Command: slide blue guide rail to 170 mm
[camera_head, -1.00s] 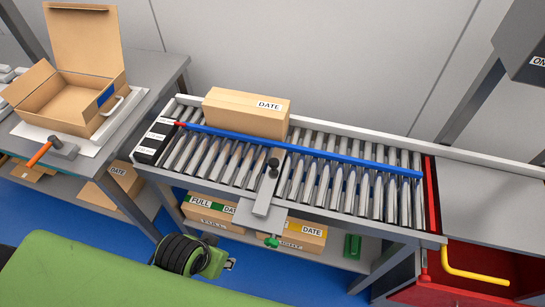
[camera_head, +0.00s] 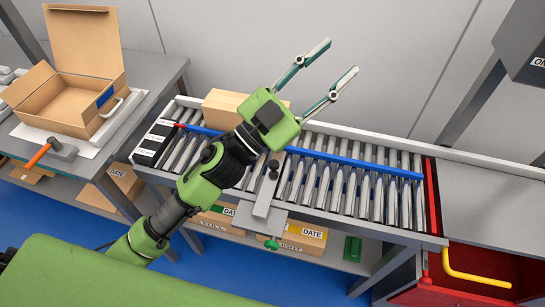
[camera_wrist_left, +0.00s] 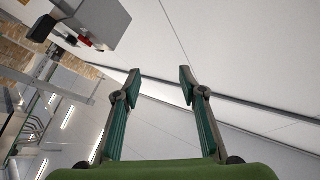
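The blue guide rail (camera_head: 355,161) lies lengthwise over the roller conveyor (camera_head: 345,192), and its left part is partly hidden by my arm. A red pointer (camera_head: 180,125) at its left end is by the black-and-white labelled scale (camera_head: 154,143). A grey plate with a black knob (camera_head: 273,167) sits at the conveyor's front edge. My left gripper (camera_head: 337,71) is open and empty, above and behind the conveyor, pointing up toward the wall. The left wrist view shows its two fingers (camera_wrist_left: 158,88) spread apart with nothing between them. My right gripper is not in view.
An open box (camera_head: 65,105) and a hammer (camera_head: 52,149) are on the left table. A red bin with a yellow handle (camera_head: 475,275) is at right. The conveyor's right rollers are clear.

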